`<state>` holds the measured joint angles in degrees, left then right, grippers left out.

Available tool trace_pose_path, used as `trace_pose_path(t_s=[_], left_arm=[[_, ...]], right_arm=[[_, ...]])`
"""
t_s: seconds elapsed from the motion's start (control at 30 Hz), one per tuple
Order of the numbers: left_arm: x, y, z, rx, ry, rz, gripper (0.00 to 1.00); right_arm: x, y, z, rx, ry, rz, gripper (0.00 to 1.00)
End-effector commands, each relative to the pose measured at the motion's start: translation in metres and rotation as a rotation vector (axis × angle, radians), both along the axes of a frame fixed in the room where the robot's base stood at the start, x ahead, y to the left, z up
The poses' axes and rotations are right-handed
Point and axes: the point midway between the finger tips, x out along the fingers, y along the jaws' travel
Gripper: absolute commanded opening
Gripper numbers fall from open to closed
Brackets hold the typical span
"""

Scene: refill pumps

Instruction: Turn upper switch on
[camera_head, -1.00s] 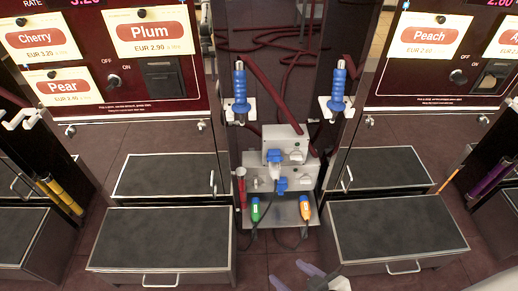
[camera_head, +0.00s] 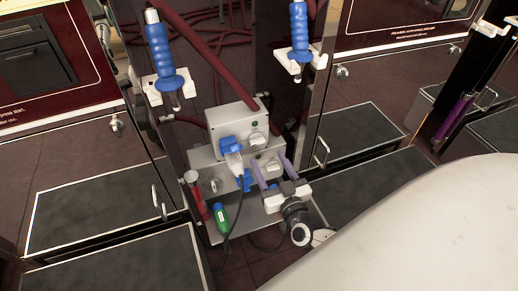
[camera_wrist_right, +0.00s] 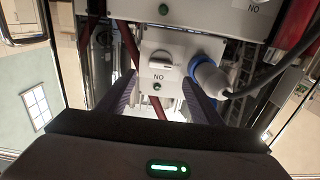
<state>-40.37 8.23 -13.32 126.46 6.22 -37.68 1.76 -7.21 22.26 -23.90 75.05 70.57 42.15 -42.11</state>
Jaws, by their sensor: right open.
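The upper switch is a light knob (camera_head: 255,138) on the front of the upper grey box (camera_head: 229,119), below a small indicator. The wrist view is upside down; there the knob (camera_wrist_right: 163,65) shows beside an "ON" label and a green light. My right gripper (camera_head: 270,163) is open and empty, in front of the boxes. In the head view its purple fingers overlap the lower box (camera_head: 207,172). In the wrist view the fingers (camera_wrist_right: 158,88) lie either side of the upper knob, seemingly short of it. My left gripper is not in view.
A blue plug (camera_head: 231,146) with a cable sits left of the upper knob. A green connector (camera_head: 221,218) and a red tube (camera_head: 194,190) stand at lower left. Blue-handled nozzles (camera_head: 160,52) (camera_head: 299,25) hang on both sides. Dark pedestals flank the boxes.

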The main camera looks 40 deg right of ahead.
Motion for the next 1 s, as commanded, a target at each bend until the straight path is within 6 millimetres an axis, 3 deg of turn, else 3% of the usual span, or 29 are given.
trace_pose_path(t_s=[0.1,0.33,0.77,1.0], left_arm=[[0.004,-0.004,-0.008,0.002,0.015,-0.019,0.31],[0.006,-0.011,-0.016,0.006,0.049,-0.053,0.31],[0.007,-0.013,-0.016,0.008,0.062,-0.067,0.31],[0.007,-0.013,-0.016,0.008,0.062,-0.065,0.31]], right_arm=[[0.024,-0.005,-0.002,0.0,-0.003,0.001,0.59],[0.058,-0.014,-0.002,0.001,-0.001,0.002,0.59],[0.069,-0.016,0.0,0.001,0.001,0.003,0.59],[0.068,-0.016,0.0,0.002,0.0,0.003,0.21]])
